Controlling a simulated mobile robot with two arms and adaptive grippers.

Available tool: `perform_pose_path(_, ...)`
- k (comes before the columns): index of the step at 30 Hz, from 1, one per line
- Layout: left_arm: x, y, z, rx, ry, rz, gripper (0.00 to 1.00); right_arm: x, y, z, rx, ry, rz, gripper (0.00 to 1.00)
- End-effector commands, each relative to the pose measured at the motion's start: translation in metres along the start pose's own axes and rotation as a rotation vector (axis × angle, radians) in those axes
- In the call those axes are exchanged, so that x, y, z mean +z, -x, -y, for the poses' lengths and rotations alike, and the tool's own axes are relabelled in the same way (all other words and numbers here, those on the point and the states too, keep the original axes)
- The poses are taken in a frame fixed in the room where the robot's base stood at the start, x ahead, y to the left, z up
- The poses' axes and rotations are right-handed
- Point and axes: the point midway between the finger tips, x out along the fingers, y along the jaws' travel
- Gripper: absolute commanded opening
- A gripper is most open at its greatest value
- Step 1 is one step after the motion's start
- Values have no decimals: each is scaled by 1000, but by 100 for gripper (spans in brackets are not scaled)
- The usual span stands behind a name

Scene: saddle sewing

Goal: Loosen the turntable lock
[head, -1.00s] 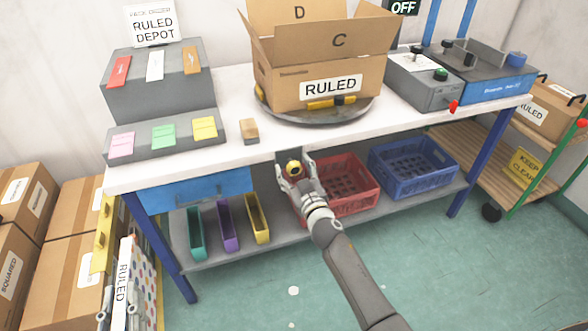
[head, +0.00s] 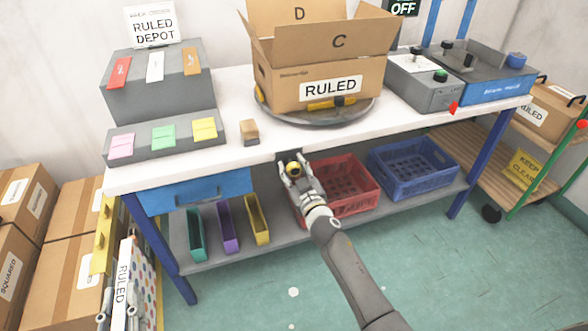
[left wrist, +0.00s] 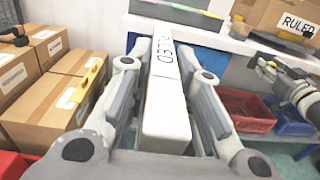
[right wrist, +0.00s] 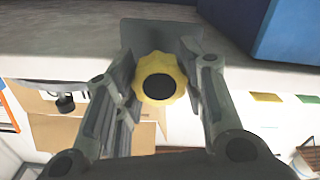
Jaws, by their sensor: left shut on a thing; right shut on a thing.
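The turntable lock shows as a yellow scalloped knob with a dark centre (right wrist: 158,82) in the right wrist view, at a grey plate under the table's front edge. My right gripper (head: 293,172) is around this knob, with a finger on each side, and is shut on it. The round grey turntable (head: 318,118) lies on the table with an open carton labelled RULED (head: 290,88) on it. My left gripper (left wrist: 165,85) is shut on a white binder labelled RULED (left wrist: 163,110). In the head view the binder (head: 124,275) is upright at the lower left, and the gripper is partly hidden.
A red crate (head: 370,198) and a blue crate (head: 455,180) stand on the lower shelf, near my right arm. Several narrow coloured bins are left of them. Stacked cartons (head: 70,215) are at the left.

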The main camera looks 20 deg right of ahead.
Motion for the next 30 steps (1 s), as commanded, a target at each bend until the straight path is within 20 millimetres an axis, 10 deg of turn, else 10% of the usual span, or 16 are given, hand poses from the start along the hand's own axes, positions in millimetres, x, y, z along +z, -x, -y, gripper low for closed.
perform_pose_path(30, -10, 0, 0, 1, 0, 3, 0, 2, 0, 2, -2, 816, -1, 14)
